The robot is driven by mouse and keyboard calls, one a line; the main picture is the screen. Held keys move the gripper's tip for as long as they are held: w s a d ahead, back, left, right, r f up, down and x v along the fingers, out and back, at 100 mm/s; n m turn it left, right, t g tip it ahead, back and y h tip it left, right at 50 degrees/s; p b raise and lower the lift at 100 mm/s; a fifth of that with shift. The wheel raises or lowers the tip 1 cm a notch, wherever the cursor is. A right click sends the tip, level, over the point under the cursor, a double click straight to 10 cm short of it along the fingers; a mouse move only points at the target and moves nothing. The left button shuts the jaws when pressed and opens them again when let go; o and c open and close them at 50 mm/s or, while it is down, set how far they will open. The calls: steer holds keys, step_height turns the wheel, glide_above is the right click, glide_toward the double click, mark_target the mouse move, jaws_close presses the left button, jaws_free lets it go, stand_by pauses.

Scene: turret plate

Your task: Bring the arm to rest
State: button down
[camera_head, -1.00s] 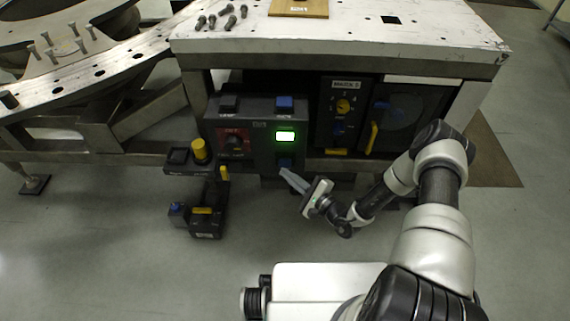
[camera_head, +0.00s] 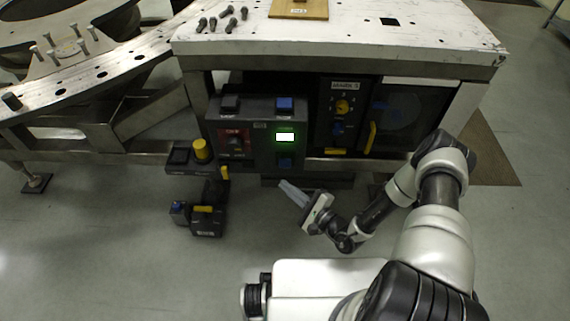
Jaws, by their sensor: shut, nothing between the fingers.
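My gripper (camera_head: 287,190) is at the centre of the head view, its grey fingers together and empty, pointing up and left. It is below the dark control box (camera_head: 258,150) under the white table and looks apart from it. My arm (camera_head: 433,215) runs from the lower right, bends at a raised elbow and comes down and left to the wrist. The box carries a lit green indicator (camera_head: 285,137), a blue button (camera_head: 285,104) and a red switch plate with a dark knob (camera_head: 236,143).
A white-topped table (camera_head: 350,37) with several bolts (camera_head: 220,20) and a wooden board (camera_head: 298,8) stands above. A dark tool with a yellow part (camera_head: 206,220) lies on the floor at left. Open floor (camera_head: 110,260) is lower left.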

stand_by(0.4)
steer(key=s+a+r+n+g, duration=0.15)
steer(key=r+n+g, duration=0.3)
steer(key=r, duration=0.45)
steer(key=s+r+n+g, duration=0.3)
steer(key=r+n+g, duration=0.15)
steer(key=r, duration=0.45)
steer(key=s+a+r+n+g, duration=0.15)
steer(key=r+n+g, duration=0.3)
steer(key=r, duration=0.45)
steer(key=s+d+r+n+t+h, duration=0.2)
steer(key=s+d+r+t+h, duration=0.1)
steer(key=s+d+r+h, duration=0.55)
steer(key=s+d+r+n+t+h, duration=0.2)
steer(key=s+d+r+t+h, duration=0.15)
steer(key=s+d+r, duration=0.55)
step_height(320, 180, up, 23)
steer(key=w+a+p, duration=0.1)
steer(key=w+p, duration=0.1)
steer(key=p, duration=1.8)
steer(key=shift+w+a, duration=0.2)
steer(key=shift+w, duration=0.1)
steer(key=c, duration=2.5)
jaws_free()
